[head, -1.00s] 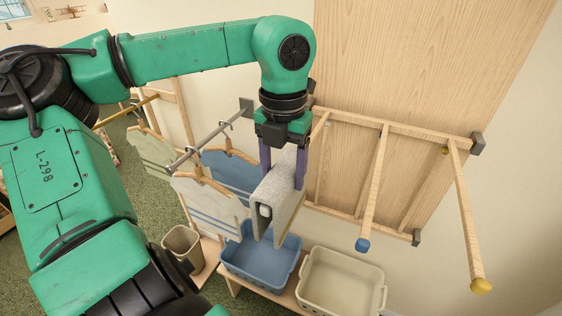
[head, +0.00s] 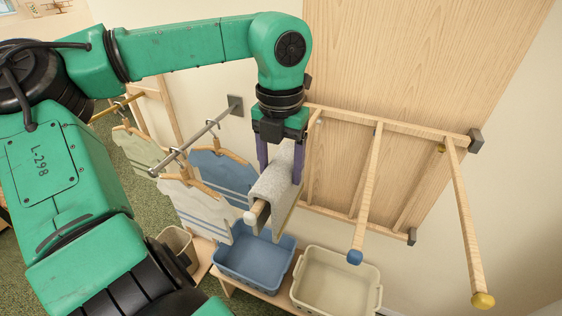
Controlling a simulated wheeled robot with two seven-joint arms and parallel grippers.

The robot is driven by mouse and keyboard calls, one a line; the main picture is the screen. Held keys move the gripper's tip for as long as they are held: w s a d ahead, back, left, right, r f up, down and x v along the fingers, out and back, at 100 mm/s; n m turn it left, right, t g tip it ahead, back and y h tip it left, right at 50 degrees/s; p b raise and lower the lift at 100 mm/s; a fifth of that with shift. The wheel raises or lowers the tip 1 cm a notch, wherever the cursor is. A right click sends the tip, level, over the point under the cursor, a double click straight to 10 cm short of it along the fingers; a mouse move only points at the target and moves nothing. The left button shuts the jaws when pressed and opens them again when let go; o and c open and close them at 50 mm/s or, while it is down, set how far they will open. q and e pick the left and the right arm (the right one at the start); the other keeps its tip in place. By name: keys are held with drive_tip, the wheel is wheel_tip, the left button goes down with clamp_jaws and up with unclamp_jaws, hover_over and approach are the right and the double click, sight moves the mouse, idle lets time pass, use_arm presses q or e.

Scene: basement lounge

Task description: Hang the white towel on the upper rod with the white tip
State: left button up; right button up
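The white towel (head: 272,187), speckled pale grey, is folded into an upside-down U over a wooden rod. The rod's white tip (head: 250,217) and a short bare stretch of wood stick out of the near end of the fold. The rest of this rod is hidden by the towel and gripper. My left gripper (head: 281,172) points down from above, with its purple fingers on either side of the towel, shut on it. I cannot tell whether the fold rests on the rod. My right gripper is not in view.
To the right are rods with a blue tip (head: 355,257) and a yellow tip (head: 483,300). A metal rail (head: 205,137) with hanging shirts is close on the left. A blue basin (head: 255,263) and a cream basin (head: 336,281) stand below.

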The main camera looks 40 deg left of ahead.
use_arm(q)
drive_tip(key=o, duration=0.4)
drive_tip(key=shift+w+a, duration=0.1)
drive_tip(key=shift+a, duration=0.05)
drive_tip(key=shift+c, duration=0.2)
drive_tip(key=shift+w+a+f, duration=0.15)
drive_tip(key=shift+w, duration=0.05)
drive_tip(key=shift+r, duration=0.4)
wheel_tip(320, 180, up, 14)
drive_tip(key=b, duration=0.2)
